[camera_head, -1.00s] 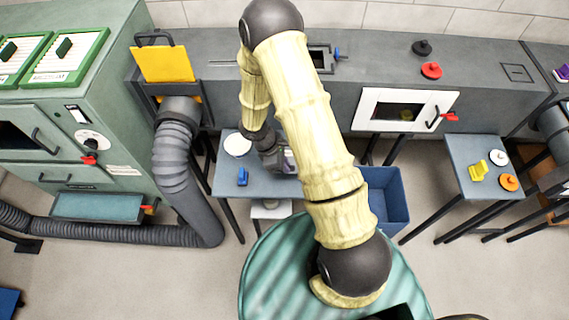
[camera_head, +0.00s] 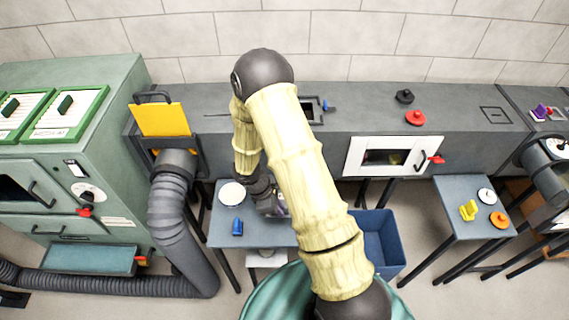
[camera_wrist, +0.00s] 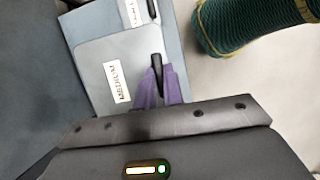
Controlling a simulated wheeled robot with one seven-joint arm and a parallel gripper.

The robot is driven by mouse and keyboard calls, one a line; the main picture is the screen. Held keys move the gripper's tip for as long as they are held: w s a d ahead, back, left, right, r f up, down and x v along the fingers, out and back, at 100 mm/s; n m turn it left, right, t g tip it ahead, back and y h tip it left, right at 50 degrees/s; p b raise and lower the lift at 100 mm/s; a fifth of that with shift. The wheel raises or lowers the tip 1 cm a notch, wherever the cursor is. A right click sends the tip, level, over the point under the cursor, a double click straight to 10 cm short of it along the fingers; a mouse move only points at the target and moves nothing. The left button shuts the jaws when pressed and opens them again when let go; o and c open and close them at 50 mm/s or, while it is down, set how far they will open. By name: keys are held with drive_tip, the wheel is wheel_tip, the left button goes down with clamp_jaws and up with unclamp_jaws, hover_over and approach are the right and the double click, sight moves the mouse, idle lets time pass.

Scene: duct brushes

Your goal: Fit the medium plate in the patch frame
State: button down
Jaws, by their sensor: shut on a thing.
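The medium plate (camera_wrist: 108,72) is a flat grey plate with a white "MEDIUM" label and an upright black handle (camera_wrist: 157,70). In the wrist view the purple fingers of my gripper (camera_wrist: 157,92) are shut on that handle. I cannot tell whether the plate is lifted or still touches what lies under it. In the head view my gripper (camera_head: 274,208) is over the small grey-blue table (camera_head: 222,212), largely hidden by my arm.
A second labelled item (camera_wrist: 128,12) lies beside the plate. A white disc (camera_head: 232,193) and a blue piece (camera_head: 237,227) are on the table's left. A blue bin (camera_head: 378,240) stands right of it. The duct (camera_head: 460,135) bears black and red knobs and a white door (camera_head: 365,156).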

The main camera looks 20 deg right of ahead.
drive_tip(key=m, duration=0.1)
drive_tip(key=w+m, duration=0.1)
drive_tip(key=shift+w+d+f+m+g+y, duration=0.1)
drive_tip(key=shift+d+f+m+g+y, duration=0.1)
drive_tip(key=shift+d+m+g+y, duration=0.15)
drive_tip(key=w+m+y, duration=0.1)
drive_tip(key=m, duration=0.2)
drive_tip(key=w+f+m+g+y, duration=0.1)
drive_tip(key=w+m, duration=0.1)
drive_tip(key=m, duration=0.1)
drive_tip(key=w+m+g+y, duration=0.1)
drive_tip(key=m, duration=0.2)
drive_tip(key=shift+w+f+m, duration=0.15)
drive_tip(key=shift+m, duration=0.2)
drive_tip(key=shift+w+a+m+y, duration=0.25)
drive_tip(key=shift+w+m+y, duration=0.1)
drive_tip(key=shift+m, duration=0.45)
drive_tip(key=shift+s, duration=0.1)
drive_tip(key=shift+a, duration=0.1)
